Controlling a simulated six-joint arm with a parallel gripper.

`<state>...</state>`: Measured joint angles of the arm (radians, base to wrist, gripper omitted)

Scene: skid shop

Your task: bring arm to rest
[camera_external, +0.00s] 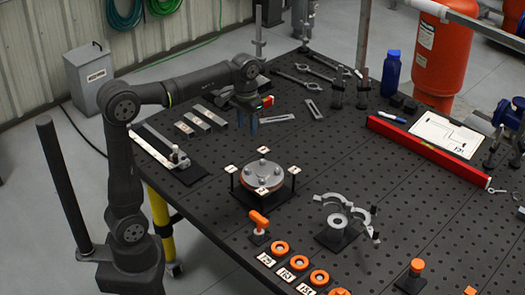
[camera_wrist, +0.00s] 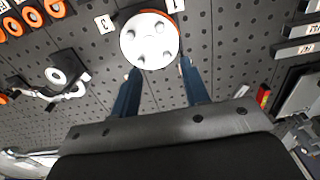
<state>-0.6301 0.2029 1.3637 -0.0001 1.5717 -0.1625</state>
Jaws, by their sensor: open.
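My gripper (camera_external: 247,122) hangs over the back left part of the black perforated table (camera_external: 330,205), with its fingers pointing down. In the wrist view its two blue fingers (camera_wrist: 158,82) stand apart with nothing between them. The round metal flange (camera_external: 263,174) with bolts sits on a stand with numbered posts, in front of my gripper and apart from it. In the wrist view the flange (camera_wrist: 150,40) shows just beyond the fingertips.
An open metal clamp ring (camera_external: 345,212) and orange-capped pieces (camera_external: 299,262) lie toward the front. A red level (camera_external: 430,148), a blue bottle (camera_external: 391,74) and a clipboard (camera_external: 445,134) are at right. Metal bars (camera_external: 205,115) lie left of my gripper.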

